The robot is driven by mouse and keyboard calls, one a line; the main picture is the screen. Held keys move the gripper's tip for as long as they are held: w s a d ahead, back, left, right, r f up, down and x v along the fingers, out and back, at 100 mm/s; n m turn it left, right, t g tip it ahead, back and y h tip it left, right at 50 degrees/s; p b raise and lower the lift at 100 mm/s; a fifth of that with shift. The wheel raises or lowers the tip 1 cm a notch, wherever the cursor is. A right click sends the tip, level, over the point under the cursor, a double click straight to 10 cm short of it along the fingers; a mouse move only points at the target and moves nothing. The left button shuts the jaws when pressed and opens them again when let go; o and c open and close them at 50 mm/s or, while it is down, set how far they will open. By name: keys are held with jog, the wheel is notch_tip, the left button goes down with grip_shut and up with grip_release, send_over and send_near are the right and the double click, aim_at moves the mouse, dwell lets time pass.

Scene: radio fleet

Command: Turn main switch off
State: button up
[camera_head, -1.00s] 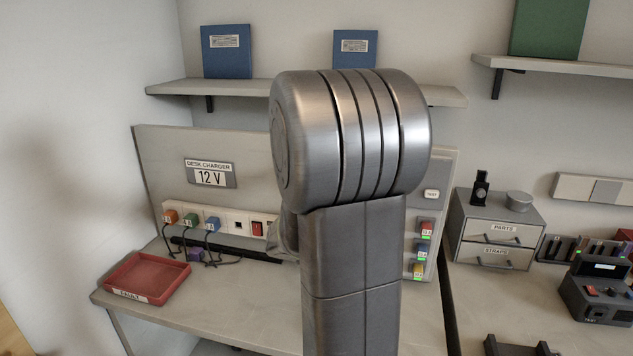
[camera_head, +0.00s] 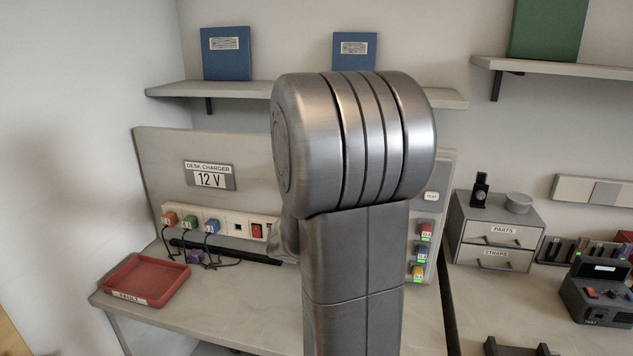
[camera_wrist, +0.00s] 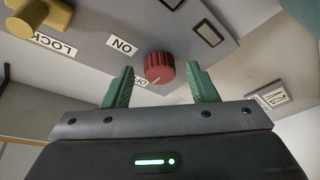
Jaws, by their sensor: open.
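The main switch appears to be the red ribbed knob (camera_wrist: 159,65) on a grey panel in the wrist view. An ON label (camera_wrist: 122,46) is beside it at upper left. A second label (camera_wrist: 139,84), partly hidden by the left finger, looks like OFF. A pale mark shows on the knob's lower edge; I cannot tell its setting for sure. My gripper (camera_wrist: 160,82) is open, with one green finger on each side of the knob and gaps to both. In the head view my arm hides the gripper and the knob.
In the wrist view a yellow knob (camera_wrist: 42,14) sits by a LOCK label (camera_wrist: 55,45). In the head view a red tray (camera_head: 146,281) lies on the left desk. A power strip (camera_head: 224,222) with plugs and cables runs behind. A drawer box (camera_head: 497,231) stands right.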

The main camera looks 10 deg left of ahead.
jog(key=b+v, duration=0.2)
jog(key=v, duration=1.2)
jog(key=shift+w, duration=0.2)
jog(key=p+x, duration=0.2)
jog(key=x, duration=1.1)
jog(key=shift+w, duration=0.35)
jog(key=shift+s+a+r, duration=0.1)
jog(key=shift+s, duration=0.05)
